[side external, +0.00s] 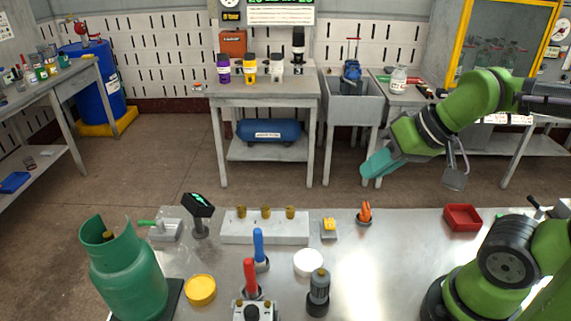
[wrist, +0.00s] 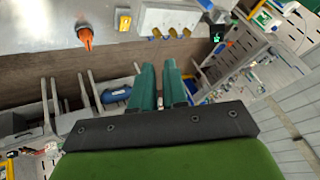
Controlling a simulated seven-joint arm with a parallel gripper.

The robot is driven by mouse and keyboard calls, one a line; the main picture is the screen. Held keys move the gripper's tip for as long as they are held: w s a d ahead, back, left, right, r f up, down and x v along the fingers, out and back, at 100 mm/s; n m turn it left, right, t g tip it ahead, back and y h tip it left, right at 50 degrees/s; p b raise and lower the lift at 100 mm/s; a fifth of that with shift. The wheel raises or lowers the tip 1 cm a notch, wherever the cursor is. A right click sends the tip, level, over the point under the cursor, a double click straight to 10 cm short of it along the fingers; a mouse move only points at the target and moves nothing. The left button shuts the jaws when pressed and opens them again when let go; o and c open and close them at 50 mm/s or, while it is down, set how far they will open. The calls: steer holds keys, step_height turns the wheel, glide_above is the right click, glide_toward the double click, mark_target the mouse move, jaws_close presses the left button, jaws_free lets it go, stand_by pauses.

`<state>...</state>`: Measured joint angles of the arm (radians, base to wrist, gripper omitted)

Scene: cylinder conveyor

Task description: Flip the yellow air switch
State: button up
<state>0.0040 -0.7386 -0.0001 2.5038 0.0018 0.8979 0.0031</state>
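A small yellow switch (side external: 329,224) sits on a grey block on the metal table, between the white block with brass studs and the orange-topped piece. In the wrist view the yellow switch (wrist: 124,22) is at the top, beyond my fingertips. My gripper (side external: 372,172) has teal fingers and hangs in the air, above and to the right of the switch in the side view, apart from it. In the wrist view my gripper (wrist: 159,66) shows its two fingers close together with a narrow gap at most, and nothing visible between them.
An orange-topped piece (side external: 365,212) stands just right of the switch, and a red tray (side external: 462,217) is farther right. The white studded block (side external: 235,232) is on the left. Blue (side external: 259,245) and red (side external: 250,278) handles and a white disc (side external: 308,262) are nearer the camera.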

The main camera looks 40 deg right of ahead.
steer(key=o, duration=0.7)
steer(key=w, duration=0.1)
steer(key=w+d+f+g, duration=0.1)
steer(key=w+f+g, duration=0.1)
steer(key=shift+w+d+m, duration=0.25)
steer(key=shift+w+m, duration=0.15)
steer(key=m+g, duration=0.3)
steer(key=g, duration=0.5)
glide_above(329, 222)
steer(key=w+d, duration=0.4)
steer(key=d, duration=0.2)
step_height(329, 222, down, 6)
steer(key=shift+r+m+y, duration=0.5)
steer(key=shift+r+y, duration=0.1)
steer(key=x, duration=1.1)
steer(key=a+x, duration=0.1)
steer(key=x, duration=0.4)
steer(key=shift+w+f, duration=0.1)
steer(key=shift+f, duration=0.05)
